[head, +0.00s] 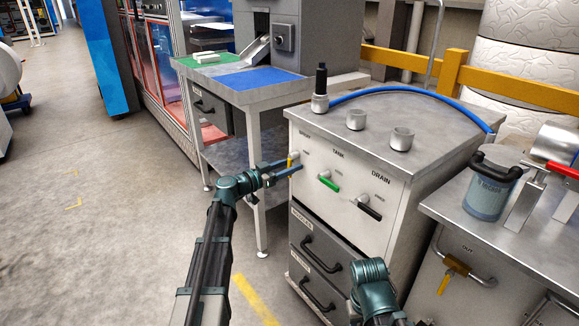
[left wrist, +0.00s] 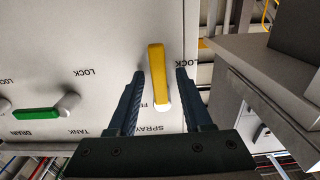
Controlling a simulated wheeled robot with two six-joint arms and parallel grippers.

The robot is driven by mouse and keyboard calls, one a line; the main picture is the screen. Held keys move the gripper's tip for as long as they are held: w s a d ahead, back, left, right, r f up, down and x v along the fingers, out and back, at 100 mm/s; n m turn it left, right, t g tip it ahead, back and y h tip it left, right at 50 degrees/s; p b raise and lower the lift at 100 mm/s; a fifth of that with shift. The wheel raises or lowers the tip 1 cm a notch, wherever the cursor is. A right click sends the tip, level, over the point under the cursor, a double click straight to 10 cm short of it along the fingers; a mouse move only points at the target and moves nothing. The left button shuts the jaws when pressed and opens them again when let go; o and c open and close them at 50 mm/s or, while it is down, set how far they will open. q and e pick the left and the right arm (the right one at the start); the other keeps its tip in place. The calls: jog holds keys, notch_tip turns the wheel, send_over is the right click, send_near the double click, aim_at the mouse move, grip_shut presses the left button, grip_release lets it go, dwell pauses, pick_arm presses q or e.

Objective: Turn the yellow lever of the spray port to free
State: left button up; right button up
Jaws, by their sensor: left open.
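The yellow spray lever (left wrist: 158,72) shows in the left wrist view, upside down there, its handle running from the white pivot towards the LOCK side. In the head view the yellow lever (head: 290,160) is a small strip at the left of the cabinet front, partly hidden by my gripper. My left gripper (head: 290,169) is open at the panel. In the wrist view its two fingers stand on either side of the lever, with gaps visible. The FREE lettering is partly hidden by a finger. My right arm shows at the bottom, its fingers out of view.
The green tank lever (head: 329,185) and black drain lever (head: 369,211) sit to the right on the grey cabinet (head: 385,185). A blue hose (head: 420,90) arches over its top. A bench (head: 500,235) stands right, a table (head: 250,95) behind left.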

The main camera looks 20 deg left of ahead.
pick_arm(q)
grip_shut()
dwell(1.3)
